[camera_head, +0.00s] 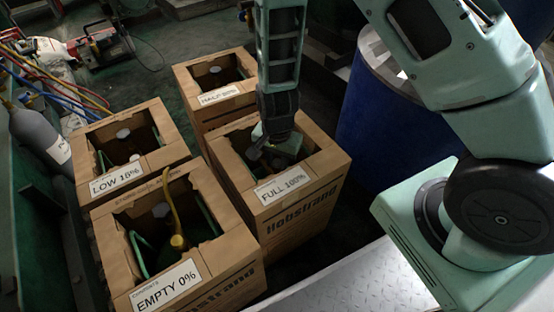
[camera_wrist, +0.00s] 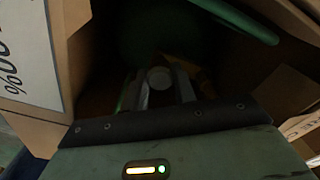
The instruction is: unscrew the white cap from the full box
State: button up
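The full box (camera_head: 298,207) is an open cardboard carton labelled "FULL 100%", in the middle of the head view. My gripper (camera_head: 268,150) points down into its opening and hides much of the inside. In the wrist view, the two fingers of my gripper (camera_wrist: 164,88) stand apart, deep in the dark box. A pale round cap (camera_wrist: 159,77) shows between the fingertips. A narrow dark gap seems to separate it from the right finger; contact on the left is too dark to tell. The cap is hidden in the head view.
Close around stand open boxes labelled "HALF" (camera_head: 216,104), "LOW 16%" (camera_head: 124,180) and "EMPTY 0%" (camera_head: 170,286); a yellow hose (camera_head: 172,210) rises from the empty one. A blue drum (camera_head: 365,135) is close on the right.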

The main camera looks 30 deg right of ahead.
dwell(0.4)
jog(key=shift+n+p, duration=0.6)
jog(key=shift+n, duration=1.2)
jog(key=n+p, duration=0.1)
jog(key=n, duration=0.1)
jog(key=shift+r+n, duration=0.1)
jog(key=shift+n, duration=0.7)
